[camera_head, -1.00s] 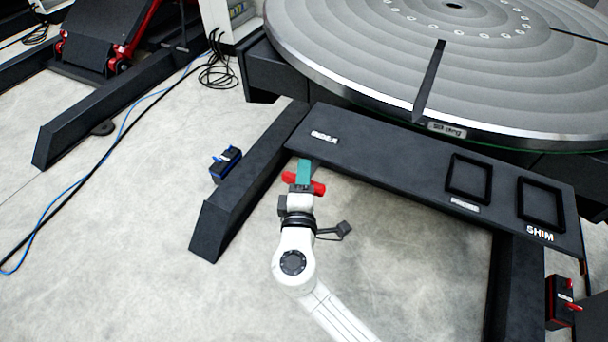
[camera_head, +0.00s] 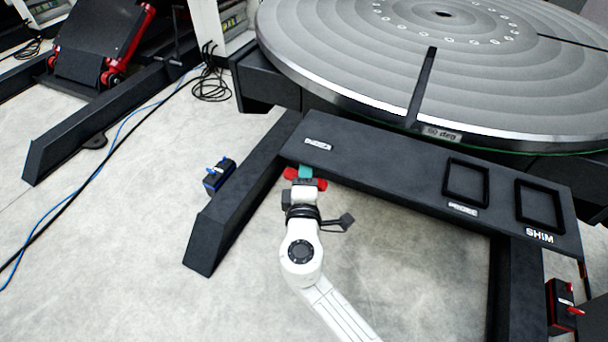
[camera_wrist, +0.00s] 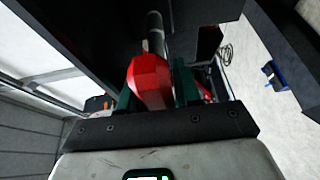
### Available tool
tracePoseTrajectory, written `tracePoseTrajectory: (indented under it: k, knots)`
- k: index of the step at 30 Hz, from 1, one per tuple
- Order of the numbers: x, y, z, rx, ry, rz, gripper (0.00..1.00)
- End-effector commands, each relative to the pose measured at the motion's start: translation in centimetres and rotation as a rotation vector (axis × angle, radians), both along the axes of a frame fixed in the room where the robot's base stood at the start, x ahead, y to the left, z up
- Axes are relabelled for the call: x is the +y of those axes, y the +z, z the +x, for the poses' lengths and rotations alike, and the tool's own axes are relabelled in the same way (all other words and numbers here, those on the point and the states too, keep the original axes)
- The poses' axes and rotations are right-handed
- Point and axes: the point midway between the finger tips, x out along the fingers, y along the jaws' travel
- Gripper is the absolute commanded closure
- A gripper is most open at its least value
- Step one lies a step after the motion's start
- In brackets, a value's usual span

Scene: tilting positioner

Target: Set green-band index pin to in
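The index pin has a red cross handle (camera_head: 320,184), at the front edge of the dark beam under the INDEX label (camera_head: 318,144). In the wrist view its faceted red grip (camera_wrist: 150,82) is large and close, with a grey shaft (camera_wrist: 154,35) running away from it toward the dark structure. My gripper (camera_head: 305,174) is at the handle; in the wrist view its dark green fingers (camera_wrist: 155,92) lie on both sides of the red grip and appear shut on it. A short teal piece shows between handle and beam. I cannot make out a green band on the pin.
The round turntable (camera_head: 390,75) lies behind the beam (camera_head: 390,165). Two square frames, one at the SHIM label (camera_head: 540,235), sit on its right. A blue-handled box (camera_head: 218,177) is left of the leg; a red-handled one (camera_head: 562,308) is at the right. Cables cross the left floor.

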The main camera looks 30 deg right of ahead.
Motion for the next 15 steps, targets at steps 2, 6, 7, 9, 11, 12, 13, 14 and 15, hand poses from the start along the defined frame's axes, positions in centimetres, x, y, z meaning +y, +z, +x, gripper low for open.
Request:
tracePoseTrajectory:
  k: [2, 6, 7, 9, 11, 12, 13, 14, 15]
  knots:
    - [-0.1, 0.0, 0.0, -0.001, -0.002, -0.001, 0.64]
    - [0.0, 0.0, 0.0, -0.001, -0.002, -0.001, 0.64]
    - [0.0, 0.0, 0.0, -0.001, -0.002, -0.001, 0.64]
    - [0.1, 0.0, -0.2, 0.000, -0.001, -0.001, 0.64]
    - [0.4, -0.1, -0.6, 0.001, 0.000, -0.002, 0.64]
    - [0.6, -0.1, -1.0, 0.000, 0.001, -0.002, 0.64]
    - [0.8, 0.0, -1.3, 0.000, 0.001, -0.001, 0.64]
    - [1.1, -0.1, -1.7, 0.000, 0.001, -0.002, 0.64]
    - [1.5, -0.1, -2.4, 0.001, 0.002, -0.002, 0.64]
